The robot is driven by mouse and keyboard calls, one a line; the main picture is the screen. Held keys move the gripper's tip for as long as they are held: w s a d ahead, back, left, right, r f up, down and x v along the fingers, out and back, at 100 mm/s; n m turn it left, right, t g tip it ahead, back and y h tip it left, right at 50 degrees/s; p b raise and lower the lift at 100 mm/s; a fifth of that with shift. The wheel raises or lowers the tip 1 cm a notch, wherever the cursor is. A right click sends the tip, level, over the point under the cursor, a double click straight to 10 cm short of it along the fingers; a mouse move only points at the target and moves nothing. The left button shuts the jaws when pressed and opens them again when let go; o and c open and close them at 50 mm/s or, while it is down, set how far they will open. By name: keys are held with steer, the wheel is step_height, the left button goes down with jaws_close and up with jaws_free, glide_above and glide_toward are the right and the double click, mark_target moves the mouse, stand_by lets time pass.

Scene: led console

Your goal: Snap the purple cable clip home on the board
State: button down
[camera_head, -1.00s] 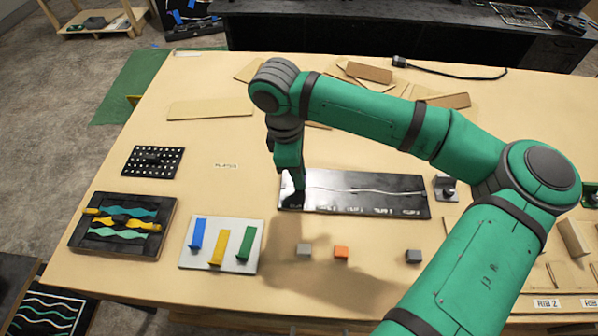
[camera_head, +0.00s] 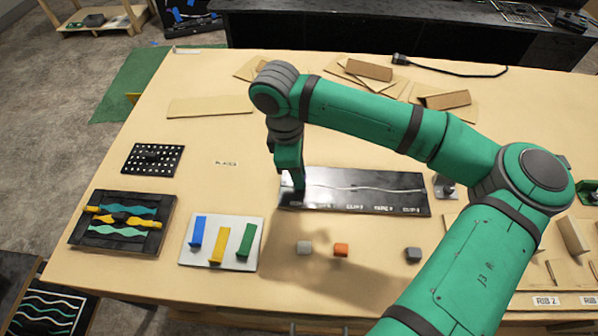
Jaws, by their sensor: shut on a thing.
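The black board (camera_head: 370,203) lies near the middle of the table, with a pale wavy cable (camera_head: 365,188) along it and white labels on its front edge. My gripper (camera_head: 298,187) points down at the left end of the board, at or just above its surface. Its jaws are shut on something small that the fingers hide. No purple clip shows anywhere in the open, so the held thing is most likely the purple cable clip. Whether it touches the board or cable cannot be told.
Grey (camera_head: 304,248), orange (camera_head: 341,250) and dark grey (camera_head: 413,255) blocks sit in front of the board. A pale plate (camera_head: 252,262) with blue, yellow and green pieces lies at left, beside a dark tray (camera_head: 78,238). A dark bracket (camera_head: 444,187) stands right of the board.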

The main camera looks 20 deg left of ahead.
steer(key=shift+f, duration=0.4)
stand_by(0.4)
stand_by(0.4)
steer(key=c, duration=1.6)
jaws_free()
steer(key=shift+o, duration=0.2)
step_height(320, 180, up, 11)
steer(key=a, duration=0.1)
steer(key=shift+s+a+f, duration=0.15)
steer(key=shift+s+a, duration=0.1)
steer(key=shift+a, duration=0.1)
steer(key=shift+w+d, duration=0.1)
steer(key=shift+w, duration=0.1)
